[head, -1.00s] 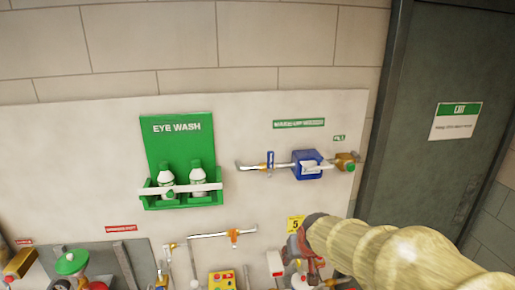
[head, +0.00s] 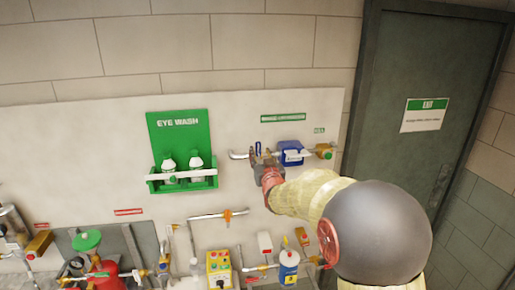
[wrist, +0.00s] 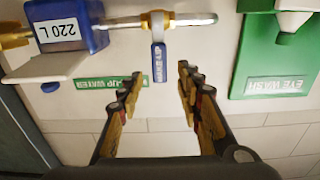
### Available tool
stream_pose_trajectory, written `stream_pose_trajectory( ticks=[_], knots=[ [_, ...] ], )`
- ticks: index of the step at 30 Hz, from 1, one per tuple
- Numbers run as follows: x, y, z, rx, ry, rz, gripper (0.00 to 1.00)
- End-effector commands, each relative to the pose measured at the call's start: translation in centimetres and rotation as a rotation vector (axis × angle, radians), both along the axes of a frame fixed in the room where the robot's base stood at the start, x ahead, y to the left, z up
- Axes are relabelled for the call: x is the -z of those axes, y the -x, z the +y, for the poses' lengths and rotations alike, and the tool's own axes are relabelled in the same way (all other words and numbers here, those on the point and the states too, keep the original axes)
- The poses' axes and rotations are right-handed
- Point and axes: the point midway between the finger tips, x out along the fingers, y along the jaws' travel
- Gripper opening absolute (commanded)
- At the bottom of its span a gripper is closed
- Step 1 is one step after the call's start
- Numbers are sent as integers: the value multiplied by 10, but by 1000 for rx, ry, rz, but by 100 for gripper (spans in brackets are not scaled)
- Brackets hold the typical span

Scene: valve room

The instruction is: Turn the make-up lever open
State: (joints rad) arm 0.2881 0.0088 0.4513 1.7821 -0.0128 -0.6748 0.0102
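The make-up lever (wrist: 158,62) is a blue labelled handle on a yellow valve body (wrist: 157,21) in a metal pipe. In the wrist view, which is upside down, it stands across the pipe, in line with the gap between my fingers. Its tip also shows in the head view (head: 258,147), partly hidden by my gripper (head: 266,160). My gripper (wrist: 158,75) is open and empty, with one finger on each side of the lever in the picture. I cannot tell whether they touch it or how much depth separates them.
A blue 220 L meter (wrist: 70,25) sits on the same pipe close by, with a green make-up water sign (wrist: 112,82). The green eye wash station (head: 181,150) is to the left in the head view. Other pipes and valves are below, and a door (head: 420,110) is at right.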

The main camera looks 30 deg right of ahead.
Motion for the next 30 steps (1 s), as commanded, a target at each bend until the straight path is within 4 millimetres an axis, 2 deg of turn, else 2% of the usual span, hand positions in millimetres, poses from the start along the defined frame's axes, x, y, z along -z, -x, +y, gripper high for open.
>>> stream_pose_trajectory(
  ticks=[6, 12, 24, 30],
  knots=[
    [1, -29, -8, 0, -1, 4, 36],
    [0, -46, -13, 0, -1, 3, 36],
    [1, -52, -15, 0, -1, 3, 36],
    [1, -51, -15, 0, -1, 3, 25]
  ],
)
